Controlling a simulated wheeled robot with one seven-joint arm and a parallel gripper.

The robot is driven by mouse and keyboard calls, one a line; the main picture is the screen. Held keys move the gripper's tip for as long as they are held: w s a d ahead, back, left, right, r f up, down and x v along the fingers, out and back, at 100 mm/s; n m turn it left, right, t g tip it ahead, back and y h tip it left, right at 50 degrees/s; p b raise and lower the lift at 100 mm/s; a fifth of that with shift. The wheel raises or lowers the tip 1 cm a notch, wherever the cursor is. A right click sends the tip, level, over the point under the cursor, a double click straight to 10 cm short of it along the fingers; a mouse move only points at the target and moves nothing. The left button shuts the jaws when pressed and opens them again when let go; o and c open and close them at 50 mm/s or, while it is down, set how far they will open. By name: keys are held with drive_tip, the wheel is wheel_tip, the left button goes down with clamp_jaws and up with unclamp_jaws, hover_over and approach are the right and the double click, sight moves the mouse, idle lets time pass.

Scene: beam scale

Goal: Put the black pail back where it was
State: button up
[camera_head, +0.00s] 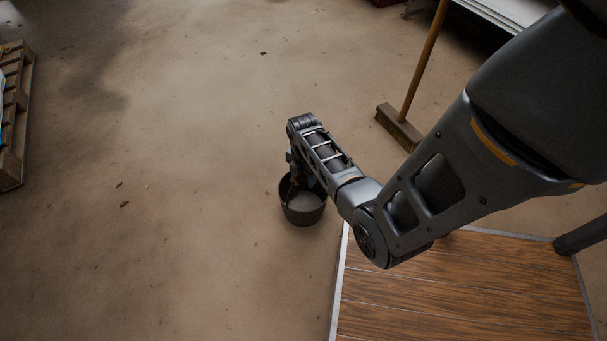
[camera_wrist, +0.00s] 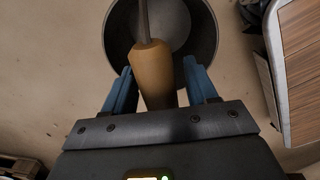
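The black pail (camera_head: 303,217) appears to stand upright on the concrete floor, left of the wooden platform's corner. The wrist view looks down into the pail (camera_wrist: 120,32), whose grey inside shows. Its handle has a tan wooden grip (camera_wrist: 153,70) on a thin bar, lying between the two blue fingers of my gripper (camera_wrist: 159,80). The fingers are apart, with narrow gaps beside the grip. In the head view my arm hides part of the pail's rim and most of my gripper.
A wooden platform (camera_head: 460,290) with a pale metal edge lies at the lower right. A broom (camera_head: 400,126) stands behind my arm. A wooden pallet (camera_head: 14,120) is at the far left. The floor left of the pail is clear.

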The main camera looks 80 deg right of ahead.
wheel_tip(320, 180, up, 12)
drive_tip(key=p, duration=0.5)
drive_tip(key=s+a+r+m+t+h, duration=0.2)
drive_tip(key=a+r+m+t, duration=0.1)
drive_tip(key=a, duration=0.6)
drive_tip(key=s+a+r+m+t+h, duration=0.2)
drive_tip(key=a+r+m+t, duration=0.15)
drive_tip(key=a, duration=0.65)
drive_tip(key=s+a+r+m+t+y, duration=0.2)
drive_tip(key=a+r, duration=0.4)
drive_tip(key=r, duration=0.6)
drive_tip(key=s+a+r+m+t+y, duration=0.2)
drive_tip(key=s+a+r+m+t, duration=0.2)
drive_tip(key=r, duration=0.9)
drive_tip(key=a+t, duration=0.2)
drive_tip(key=a, duration=0.1)
drive_tip(key=shift+r, duration=0.25)
drive_tip(key=shift+p, duration=0.3)
wheel_tip(320, 180, up, 22)
drive_tip(key=p, duration=2.2)
drive_tip(key=shift+r, duration=0.2)
